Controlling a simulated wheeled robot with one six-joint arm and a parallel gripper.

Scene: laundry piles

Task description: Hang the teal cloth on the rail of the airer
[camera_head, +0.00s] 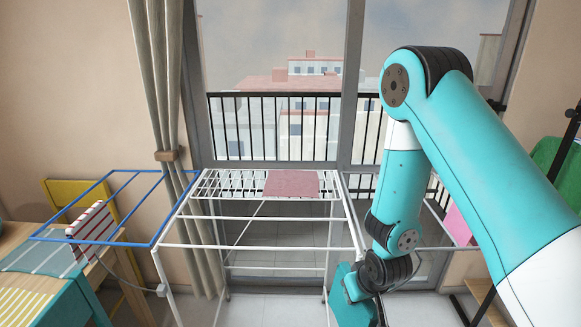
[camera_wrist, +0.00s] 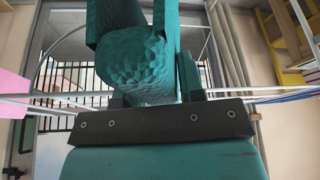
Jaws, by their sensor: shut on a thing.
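The teal cloth (camera_wrist: 143,65) is bunched in the jaws of my gripper (camera_wrist: 150,90) in the wrist view, rising from the dark palm bar toward the top edge. The white airer (camera_head: 253,246) stands in front of the window in the head view, with thin rails across its top. My gripper's teal body (camera_head: 350,297) is at the airer's right front, low in the head view. My arm covers part of that side. The held cloth cannot be told apart from the gripper there. In the wrist view, white rails run behind the jaws on both sides.
A dusty pink cloth (camera_head: 292,183) lies on the airer's far rails; its nearer rails are bare. A table (camera_head: 30,296) and yellow chair (camera_head: 62,190) stand left. Pink (camera_head: 458,226) and green (camera_head: 556,158) cloths are right.

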